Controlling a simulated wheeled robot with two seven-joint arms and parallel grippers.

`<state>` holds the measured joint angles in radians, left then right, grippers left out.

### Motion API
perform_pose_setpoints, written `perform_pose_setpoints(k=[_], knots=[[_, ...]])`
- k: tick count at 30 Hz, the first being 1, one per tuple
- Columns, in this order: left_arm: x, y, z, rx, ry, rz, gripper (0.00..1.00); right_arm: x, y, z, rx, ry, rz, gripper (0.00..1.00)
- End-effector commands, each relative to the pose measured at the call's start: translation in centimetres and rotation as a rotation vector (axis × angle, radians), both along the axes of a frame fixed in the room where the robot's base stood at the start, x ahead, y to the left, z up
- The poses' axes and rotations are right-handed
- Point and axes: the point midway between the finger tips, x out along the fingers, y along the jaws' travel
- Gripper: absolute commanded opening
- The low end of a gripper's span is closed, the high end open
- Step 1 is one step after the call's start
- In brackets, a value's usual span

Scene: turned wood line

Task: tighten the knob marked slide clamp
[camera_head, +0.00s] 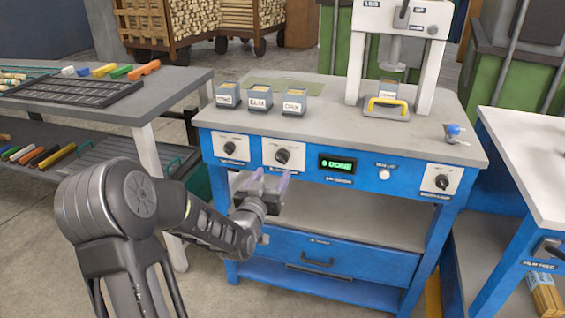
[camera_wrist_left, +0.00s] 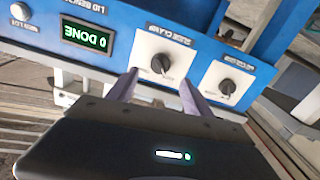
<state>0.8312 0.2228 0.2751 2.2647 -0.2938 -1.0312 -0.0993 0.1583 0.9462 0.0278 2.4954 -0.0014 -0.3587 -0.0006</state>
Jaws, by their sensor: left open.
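The slide clamp knob (camera_head: 282,156) is a black dial on a white plate, on the blue front panel of the workbench, left of the green display. Its label reads upside down in the left wrist view, where the knob (camera_wrist_left: 162,63) lies just beyond and between the fingertips. My left gripper (camera_head: 262,180) is open and empty, just below and in front of the knob in the head view. The two fingers (camera_wrist_left: 160,83) point at the panel, apart from each other. Contact with the knob cannot be made out. My right gripper is not in view.
Another dial (camera_head: 230,148) sits left of the slide clamp knob, and one (camera_head: 442,182) at the panel's right end. The green display (camera_head: 337,165) ends in "DONE". Labelled bins (camera_head: 260,103) and a white press frame (camera_head: 352,70) stand on the bench top (camera_head: 330,130). An open shelf lies below.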

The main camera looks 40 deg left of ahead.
Motion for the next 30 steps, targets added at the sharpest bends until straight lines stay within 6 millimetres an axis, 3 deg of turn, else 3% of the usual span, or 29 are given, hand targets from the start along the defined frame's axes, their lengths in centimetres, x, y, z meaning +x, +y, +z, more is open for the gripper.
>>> perform_pose_setpoints(k=[5, 18, 28, 30], knots=[[1.3, 0.4, -0.1, -0.001, 0.0, -0.001, 0.59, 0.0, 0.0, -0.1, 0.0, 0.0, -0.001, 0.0], [6.9, 2.4, -0.1, -0.003, 0.001, 0.0, 0.59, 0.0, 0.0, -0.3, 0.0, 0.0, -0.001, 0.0], [7.3, 2.5, 0.0, -0.001, 0.001, 0.0, 0.59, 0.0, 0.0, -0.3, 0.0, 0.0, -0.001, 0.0], [7.3, 2.5, 0.0, -0.001, 0.001, 0.0, 0.53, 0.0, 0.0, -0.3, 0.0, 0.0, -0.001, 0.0]])
